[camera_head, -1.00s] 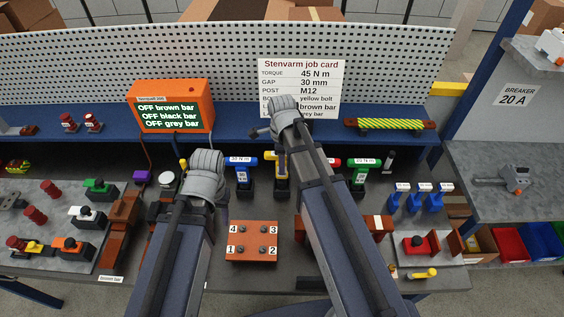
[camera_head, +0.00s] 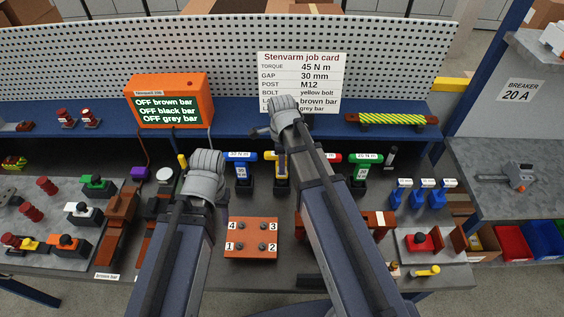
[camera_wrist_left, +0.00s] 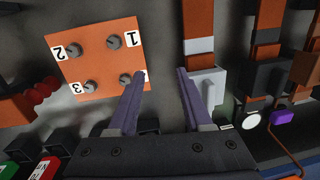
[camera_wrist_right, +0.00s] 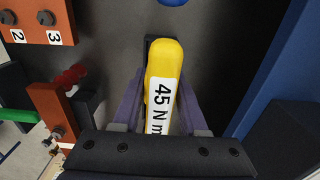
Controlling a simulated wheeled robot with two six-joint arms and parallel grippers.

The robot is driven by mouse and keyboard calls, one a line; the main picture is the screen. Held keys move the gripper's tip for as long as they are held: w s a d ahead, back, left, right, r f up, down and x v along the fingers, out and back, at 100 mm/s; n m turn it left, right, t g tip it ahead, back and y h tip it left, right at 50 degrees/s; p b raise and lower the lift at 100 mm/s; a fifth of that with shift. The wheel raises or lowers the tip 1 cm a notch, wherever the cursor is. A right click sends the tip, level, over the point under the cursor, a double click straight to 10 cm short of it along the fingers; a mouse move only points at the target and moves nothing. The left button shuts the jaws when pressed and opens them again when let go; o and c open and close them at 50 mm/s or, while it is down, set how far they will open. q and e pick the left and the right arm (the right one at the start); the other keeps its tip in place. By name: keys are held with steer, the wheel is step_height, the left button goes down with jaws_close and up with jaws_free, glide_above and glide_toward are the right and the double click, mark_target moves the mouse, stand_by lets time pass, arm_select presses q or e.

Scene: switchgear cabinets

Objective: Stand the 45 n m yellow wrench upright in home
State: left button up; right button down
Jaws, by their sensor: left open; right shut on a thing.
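The yellow wrench (camera_wrist_right: 165,62), labelled 45 N m, lies between the fingers of my right gripper (camera_wrist_right: 163,100), which is shut on it. In the head view the yellow wrench (camera_head: 281,168) is partly hidden by my right arm, in the row between a blue wrench (camera_head: 240,170) and a red one. A dark holder shows at its far end in the right wrist view; I cannot tell whether the wrench is seated in it. My left gripper (camera_wrist_left: 160,75) is open and empty, above the bench beside the orange numbered block (camera_wrist_left: 97,58).
A green wrench (camera_head: 365,172) stands right of the row. The numbered block (camera_head: 251,238) sits in front, between my arms. The job card (camera_head: 300,80) and orange display (camera_head: 168,101) are behind. A red-knobbed part (camera_head: 422,242) is at the right.

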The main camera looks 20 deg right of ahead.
steer(key=shift+f, duration=0.35)
stand_by(0.3)
steer(key=shift+c, duration=1.8)
jaws_free()
steer(key=shift+r, duration=0.15)
step_height(320, 180, up, 8)
steer(key=p, duration=0.7)
steer(key=shift+f, duration=0.2)
